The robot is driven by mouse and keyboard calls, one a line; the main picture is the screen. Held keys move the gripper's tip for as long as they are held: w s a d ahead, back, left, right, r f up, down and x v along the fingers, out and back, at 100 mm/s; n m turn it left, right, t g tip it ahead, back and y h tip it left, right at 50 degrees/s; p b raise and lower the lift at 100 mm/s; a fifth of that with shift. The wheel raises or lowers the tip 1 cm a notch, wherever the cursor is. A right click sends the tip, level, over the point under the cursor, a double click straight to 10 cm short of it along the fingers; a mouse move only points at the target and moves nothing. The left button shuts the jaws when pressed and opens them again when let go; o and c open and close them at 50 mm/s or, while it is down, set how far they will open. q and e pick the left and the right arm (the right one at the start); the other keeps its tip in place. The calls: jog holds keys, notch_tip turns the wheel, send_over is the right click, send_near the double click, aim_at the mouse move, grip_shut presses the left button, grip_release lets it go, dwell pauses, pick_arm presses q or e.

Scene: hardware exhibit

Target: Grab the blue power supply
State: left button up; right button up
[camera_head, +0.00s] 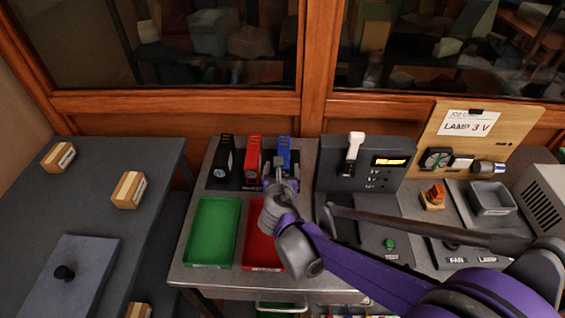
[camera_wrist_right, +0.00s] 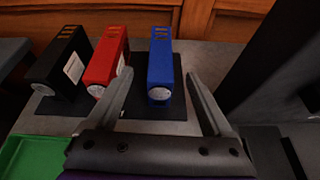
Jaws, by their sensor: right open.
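The blue power supply (camera_head: 284,150) stands upright at the right end of a row of three on the workbench, with its lower part hidden by my right gripper in the head view. In the right wrist view the blue power supply (camera_wrist_right: 160,62) stands on a dark pad, its round pale label facing me. My right gripper (camera_head: 281,165) is open and empty in front of it. In the wrist view the fingers of my right gripper (camera_wrist_right: 158,78) show on either side of the blue unit, with no visible contact. My left gripper is not in view.
A red power supply (camera_head: 252,158) stands close on the left, and a black one (camera_head: 224,158) beyond it. A green tray (camera_head: 212,232) and a red tray (camera_head: 262,250) lie in front. A grey test panel (camera_head: 365,165) rises close on the right.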

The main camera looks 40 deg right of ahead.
aim_at(284, 150)
jog(key=shift+n, duration=0.3)
jog(key=x, duration=0.5)
jog(key=b+x, duration=0.1)
jog(key=x, duration=0.4)
jog(key=shift+w+d+r, duration=0.1)
jog(key=shift+w+d, duration=0.25)
grip_shut()
dwell(0.8)
